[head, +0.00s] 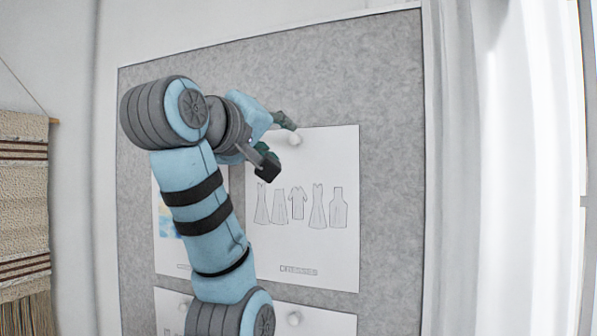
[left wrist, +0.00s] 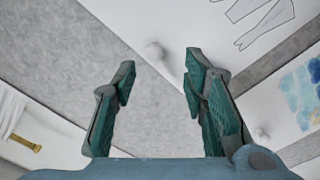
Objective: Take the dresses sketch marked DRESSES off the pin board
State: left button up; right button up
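The dresses sketch (head: 330,235) is a white sheet on the grey pin board (head: 395,150), with several outlined garments and a small blurred label at its bottom. A pale round pin (head: 295,139) is at its top edge. My left gripper (head: 282,142) is open over the upper left of the sheet, close to that pin. In the left wrist view, the sketch (left wrist: 222,25) shows at the top, and the pin (left wrist: 155,52) appears between the open fingertips (left wrist: 158,66), seemingly a little beyond them. Nothing is held. My right gripper is not in view.
A sheet with a blue and yellow picture (head: 170,255) hangs left of the sketch, partly behind my left arm. More pinned sheets (head: 325,322) are below. A woven hanging (head: 22,195) is at far left and a white curtain (head: 530,170) at right.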

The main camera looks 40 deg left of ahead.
aim_at(291, 139)
pick_arm(q)
jog(key=shift+w+r, duration=0.2)
jog(key=shift+w, duration=0.05)
jog(key=shift+w+p, duration=0.3)
jog(key=shift+p, duration=0.2)
jog(key=p+x, duration=0.1)
jog(key=x, duration=0.1)
jog(key=p+x, duration=0.1)
jog(key=x, duration=0.1)
jog(key=shift+d+r, duration=0.15)
jog(key=shift+r, duration=0.05)
jog(key=shift+w+f, duration=0.25)
jog(key=shift+s, duration=0.1)
grip_shut()
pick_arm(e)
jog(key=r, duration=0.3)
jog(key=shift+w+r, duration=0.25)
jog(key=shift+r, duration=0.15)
